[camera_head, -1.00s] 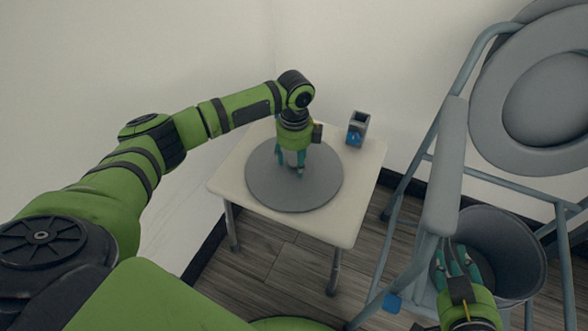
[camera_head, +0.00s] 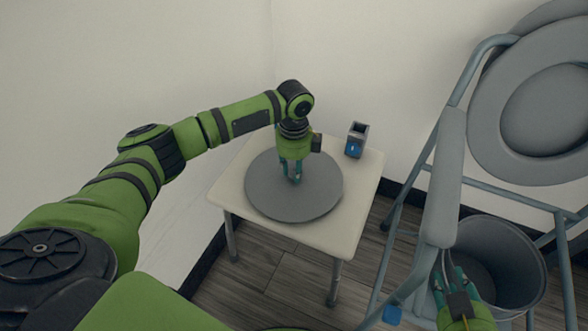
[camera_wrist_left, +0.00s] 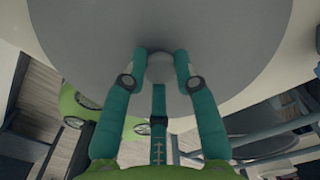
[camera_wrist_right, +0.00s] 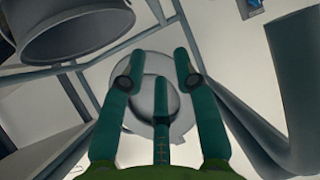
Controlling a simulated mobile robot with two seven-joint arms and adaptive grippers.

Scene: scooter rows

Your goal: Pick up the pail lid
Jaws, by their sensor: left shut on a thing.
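The pail lid (camera_head: 275,205) is a grey round disc on the small cream table. My left gripper (camera_head: 292,180) points down at the middle of the lid. In the left wrist view the fingers (camera_wrist_left: 161,68) are closed on the round knob (camera_wrist_left: 160,68) of the lid, which fills the upper part of that view. I cannot tell whether the lid is touching the table. My right gripper (camera_head: 450,278) is beside the pail at the lower right. In the right wrist view its fingers (camera_wrist_right: 160,68) are spread with nothing between them.
The cream table (camera_head: 345,215) stands by the wall with a small dark holder (camera_head: 356,140) at its back right corner. A grey commode chair frame (camera_head: 440,190) with a raised seat (camera_head: 540,110) stands at the right, with an open grey pail (camera_head: 515,262) in it.

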